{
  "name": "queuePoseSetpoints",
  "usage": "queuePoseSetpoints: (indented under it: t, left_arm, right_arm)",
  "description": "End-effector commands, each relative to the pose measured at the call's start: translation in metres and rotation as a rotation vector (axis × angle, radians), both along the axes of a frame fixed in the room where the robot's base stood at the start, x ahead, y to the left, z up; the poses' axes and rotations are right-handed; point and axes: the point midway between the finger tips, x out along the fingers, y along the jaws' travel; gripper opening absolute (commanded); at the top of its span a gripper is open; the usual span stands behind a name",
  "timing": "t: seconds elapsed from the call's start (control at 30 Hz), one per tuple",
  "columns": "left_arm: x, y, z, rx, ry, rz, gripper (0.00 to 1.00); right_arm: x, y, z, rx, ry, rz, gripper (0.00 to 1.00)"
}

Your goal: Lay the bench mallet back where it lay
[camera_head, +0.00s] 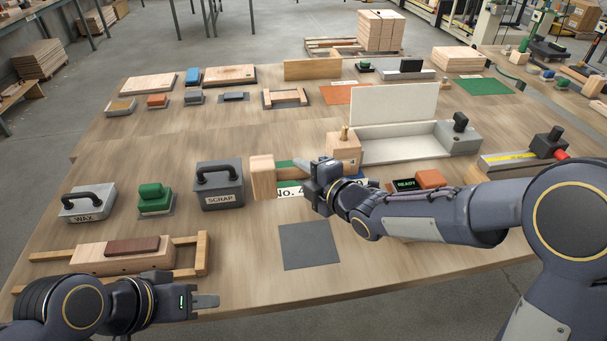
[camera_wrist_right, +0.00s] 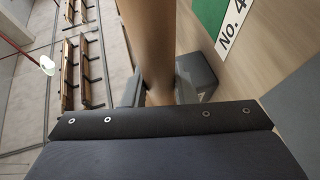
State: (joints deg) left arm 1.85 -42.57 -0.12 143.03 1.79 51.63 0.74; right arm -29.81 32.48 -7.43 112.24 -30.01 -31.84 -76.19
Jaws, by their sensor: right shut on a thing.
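The bench mallet has a pale wooden block head (camera_head: 263,177) and a wooden handle (camera_wrist_right: 155,45). My right gripper (camera_head: 306,172) is shut on the handle, which also shows between its fingers in the right wrist view (camera_wrist_right: 158,92). The head points left, in front of the green "No. 4" sign (camera_head: 288,189), partly hiding it. The mallet appears held above the table; its exact height is unclear. A bare dark grey mat (camera_head: 308,245) lies nearer me. My left gripper (camera_head: 206,302) is at the front left, with no object visible in it; its finger gap is hidden.
The grey SCRAP box (camera_head: 220,186) stands just left of the mallet head. A wooden block with a peg (camera_head: 344,151) and a pale open-lidded case (camera_head: 405,151) stand behind my right gripper. A wooden frame (camera_head: 205,257) holds a block at front left. Table around the grey mat is clear.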

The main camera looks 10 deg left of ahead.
Motion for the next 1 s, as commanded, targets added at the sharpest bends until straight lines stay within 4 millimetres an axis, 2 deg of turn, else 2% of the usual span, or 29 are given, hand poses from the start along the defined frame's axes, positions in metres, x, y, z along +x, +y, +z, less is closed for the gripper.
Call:
queuePoseSetpoints:
  t: [0.03, 0.6, 0.8, 1.0]
  left_arm:
    - [0.0, 0.0, -0.01, 0.0, 0.0, 0.0, 0.36]
    - [0.0, 0.0, -0.066, 0.0, 0.0, 0.0, 0.36]
    - [0.0, 0.0, -0.08, 0.0, 0.0, 0.0, 0.36]
    - [0.0, 0.0, -0.086, 0.0, 0.0, 0.0, 0.36]
  right_arm:
    - [0.0, 0.001, -0.007, 0.004, -0.004, 0.0, 0.0]
    - [0.0, 0.0, -0.051, 0.005, -0.004, 0.0, 0.0]
    - [0.0, 0.0, -0.061, 0.005, -0.004, 0.0, 0.0]
    - [0.0, 0.0, -0.065, 0.005, -0.004, 0.0, 0.0]
